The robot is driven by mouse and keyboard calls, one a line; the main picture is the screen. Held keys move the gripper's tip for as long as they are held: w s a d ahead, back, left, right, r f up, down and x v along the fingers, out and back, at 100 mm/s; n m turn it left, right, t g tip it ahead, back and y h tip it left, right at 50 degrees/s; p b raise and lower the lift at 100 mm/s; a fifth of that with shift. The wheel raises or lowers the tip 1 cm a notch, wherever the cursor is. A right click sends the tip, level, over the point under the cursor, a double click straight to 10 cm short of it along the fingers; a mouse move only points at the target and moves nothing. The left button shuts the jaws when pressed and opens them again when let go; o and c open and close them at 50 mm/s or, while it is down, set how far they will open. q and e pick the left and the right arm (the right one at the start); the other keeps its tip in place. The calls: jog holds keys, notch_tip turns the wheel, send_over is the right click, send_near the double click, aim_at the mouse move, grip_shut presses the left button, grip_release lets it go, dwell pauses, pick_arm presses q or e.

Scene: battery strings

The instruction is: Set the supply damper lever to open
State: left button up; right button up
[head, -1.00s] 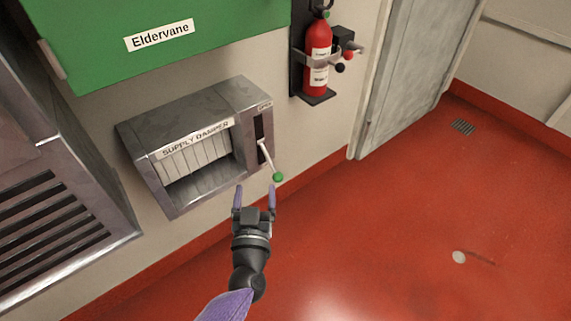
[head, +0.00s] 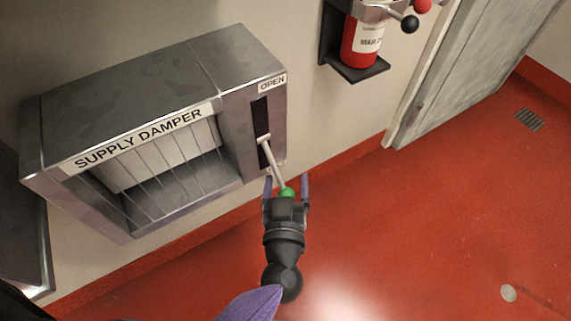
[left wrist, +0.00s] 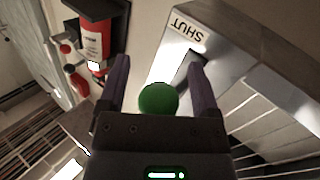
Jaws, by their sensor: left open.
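The supply damper (head: 150,150) is a grey metal wall box with a slatted front. A dark vertical slot on its right side has an OPEN label (head: 271,83) at the top. A pale lever (head: 273,162) leaves the slot and slants down to a green knob (head: 287,192). My left gripper (head: 287,185) is open, its two purple fingers on either side of the knob. In the left wrist view the green knob (left wrist: 158,98) sits between the open fingers (left wrist: 160,85), with no clear contact. The SHUT label (left wrist: 187,32) shows there. My right gripper is not in view.
A red fire extinguisher (head: 362,42) hangs on a black wall bracket right of the damper. A grey door (head: 470,60) stands further right. The red floor (head: 420,220) is clear except for a drain grate (head: 529,119) and a pale disc (head: 508,293).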

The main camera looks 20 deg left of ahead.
pick_arm(q)
grip_shut()
dwell(0.4)
dwell(1.1)
